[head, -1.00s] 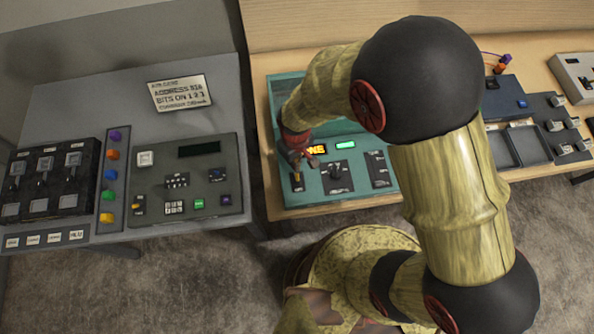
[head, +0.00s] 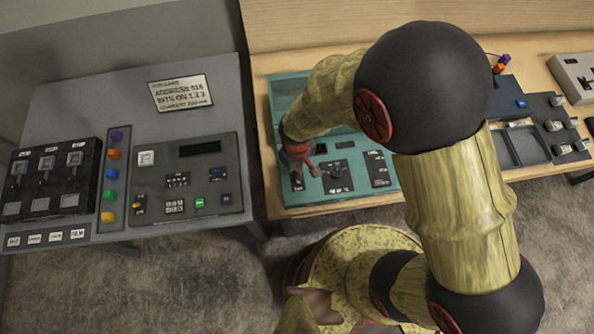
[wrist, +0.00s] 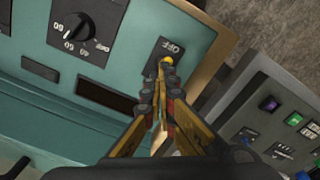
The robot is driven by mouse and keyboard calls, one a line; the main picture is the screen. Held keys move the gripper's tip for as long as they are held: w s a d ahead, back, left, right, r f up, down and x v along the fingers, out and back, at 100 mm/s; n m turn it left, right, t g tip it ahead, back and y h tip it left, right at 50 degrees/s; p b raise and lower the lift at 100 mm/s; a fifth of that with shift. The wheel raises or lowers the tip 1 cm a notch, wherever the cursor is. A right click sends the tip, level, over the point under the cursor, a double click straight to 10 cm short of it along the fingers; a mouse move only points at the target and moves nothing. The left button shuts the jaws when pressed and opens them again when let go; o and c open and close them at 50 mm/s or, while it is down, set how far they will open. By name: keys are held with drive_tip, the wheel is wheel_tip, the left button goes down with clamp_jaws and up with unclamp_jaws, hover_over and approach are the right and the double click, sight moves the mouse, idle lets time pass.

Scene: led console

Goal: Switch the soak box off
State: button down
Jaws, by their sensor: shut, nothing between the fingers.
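The soak box is the teal console (head: 292,90) on the wooden bench, also seen in the wrist view (wrist: 60,120). Its switch plate, marked OFF (wrist: 177,48), carries a small yellow lever (wrist: 168,60); the plate shows at the box's near left in the head view (head: 297,184). Both display windows (wrist: 104,98) are dark. A black dial (wrist: 80,32) sits beside the switch. My gripper (head: 316,171) is shut and empty, low over the panel. In the wrist view its fingertips (wrist: 167,82) overlap the lever's lower end; I cannot tell whether they touch.
A grey desk (head: 90,100) at the left bears a keypad console (head: 150,185), a row of coloured buttons and a label card (head: 180,92). A dark blue box (head: 503,100) and grey trays stand right of my arm. A floor gap separates desk and bench.

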drive_tip(key=shift+d+f, duration=0.1)
drive_tip(key=shift+f, duration=0.1)
drive_tip(key=shift+w+r+p, duration=0.35)
drive_tip(key=shift+r+p, duration=0.3)
drive_tip(key=shift+r, duration=0.2)
drive_tip(key=r+p, duration=0.1)
drive_tip(key=r, duration=0.1)
drive_tip(key=r+p, duration=0.2)
drive_tip(key=r, duration=0.1)
drive_tip(key=shift+w+a+r, duration=0.25)
drive_tip(key=shift+w+r, duration=0.05)
